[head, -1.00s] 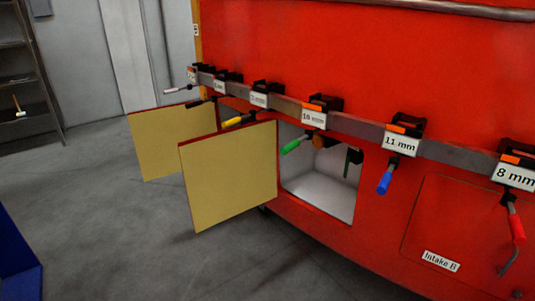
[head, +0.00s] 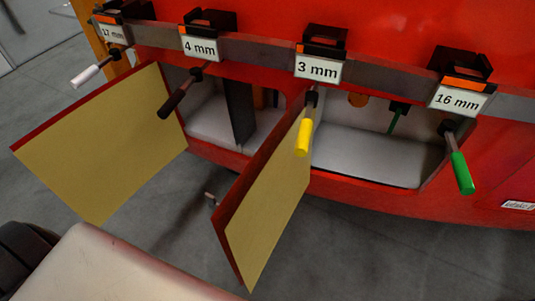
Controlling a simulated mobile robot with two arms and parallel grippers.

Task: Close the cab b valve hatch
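Two hatch doors stand open on the red train nosecone, with their pale yellow inner faces showing. The left door (head: 105,140) swings out to the left of its opening. The right door (head: 268,205) juts out toward me between the two openings. The left opening (head: 218,122) and the right opening (head: 365,160) show pale interiors. No label naming the cab b valve hatch is readable on either door, so I cannot tell which one it is. Neither gripper is in view; only a white and black link of my arm shows at the bottom left.
A grey rail (head: 260,52) crosses the nosecone above the openings. It carries labelled holders with hanging tools, including a black-handled (head: 175,98), a yellow-handled (head: 303,135) and a green-handled tool (head: 462,173). They hang in front of the openings. The grey floor (head: 400,260) is clear at right.

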